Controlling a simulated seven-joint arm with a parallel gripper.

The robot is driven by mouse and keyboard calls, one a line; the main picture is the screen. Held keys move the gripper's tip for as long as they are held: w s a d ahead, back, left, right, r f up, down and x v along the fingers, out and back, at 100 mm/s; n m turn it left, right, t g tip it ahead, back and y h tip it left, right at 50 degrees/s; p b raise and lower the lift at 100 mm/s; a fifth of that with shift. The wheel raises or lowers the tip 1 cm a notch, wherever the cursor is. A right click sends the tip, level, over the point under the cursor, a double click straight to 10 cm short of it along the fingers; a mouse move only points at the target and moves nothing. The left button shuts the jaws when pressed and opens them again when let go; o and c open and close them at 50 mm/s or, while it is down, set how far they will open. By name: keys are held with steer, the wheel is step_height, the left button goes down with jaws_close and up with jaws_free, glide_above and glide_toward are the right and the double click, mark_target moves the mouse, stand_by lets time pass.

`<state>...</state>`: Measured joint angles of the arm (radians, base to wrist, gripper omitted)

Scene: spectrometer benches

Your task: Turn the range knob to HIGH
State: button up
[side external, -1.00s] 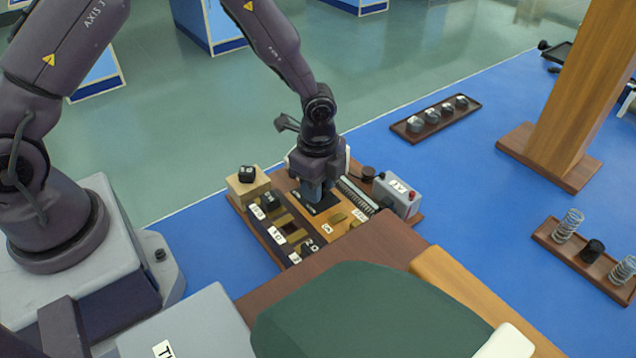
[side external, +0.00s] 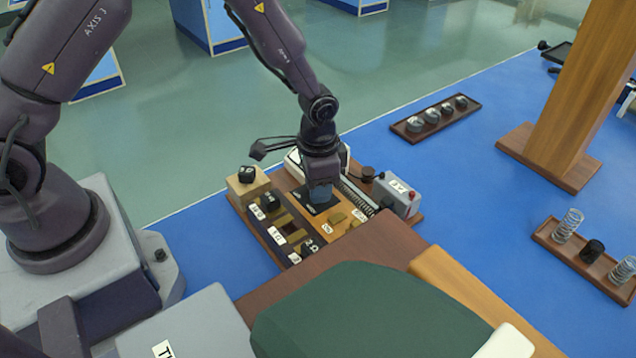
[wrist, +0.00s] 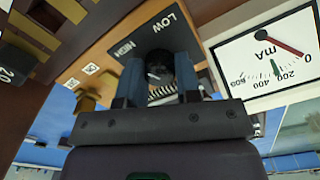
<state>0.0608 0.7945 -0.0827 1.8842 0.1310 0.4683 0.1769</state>
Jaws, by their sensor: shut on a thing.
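The black range knob (wrist: 160,68) sits on a dark plate (wrist: 143,38) with LOW and HIGH labels, on a wooden panel. My gripper (wrist: 158,78) is shut on the knob, with one blue finger on each side of it. A short pale mark shows on the knob, but I cannot tell which label it points to. In the side view my gripper (side external: 320,194) points straight down over the dark plate (side external: 314,208), and its fingers hide the knob.
A meter marked mA (wrist: 268,55) has its red needle near 0 and a green mark between 200 and 400. A grey box with a red button (side external: 398,195) and a spring stand to the right. A wooden block (side external: 247,186) with a black piece stands left.

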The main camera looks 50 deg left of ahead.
steer(key=shift+n, duration=1.1)
steer(key=o, duration=0.9)
steer(key=shift+o, duration=0.2)
step_height(320, 180, up, 13)
